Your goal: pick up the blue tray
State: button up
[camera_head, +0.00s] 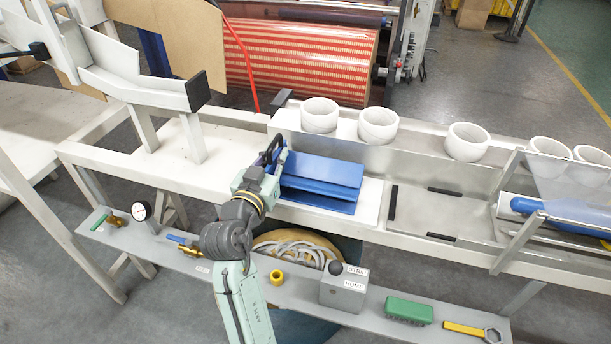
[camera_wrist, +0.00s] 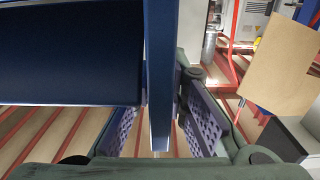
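The blue tray (camera_head: 322,172) rests on the white bench ledge in the head view. My gripper (camera_head: 272,155) is at the tray's left end and covers part of it. In the wrist view, the tray's narrow blue wall (camera_wrist: 160,60) stands between the two fingers of my gripper (camera_wrist: 161,108), and the tray's dark broad side (camera_wrist: 70,50) fills the left. The purple finger pads lie on either side of the wall with gaps visible, so the gripper looks open around it. The fingertip contact area is partly hidden.
Several white rings (camera_head: 378,125) stand along the raised ledge behind and to the right. A metal trough (camera_head: 440,205) lies right of the tray. A grey shelf (camera_head: 190,258) in front holds a switch box (camera_head: 343,290), a gauge (camera_head: 141,211) and a green brush (camera_head: 408,310).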

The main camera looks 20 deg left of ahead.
grip_shut()
jog(key=shift+r, duration=0.15)
dwell(0.4)
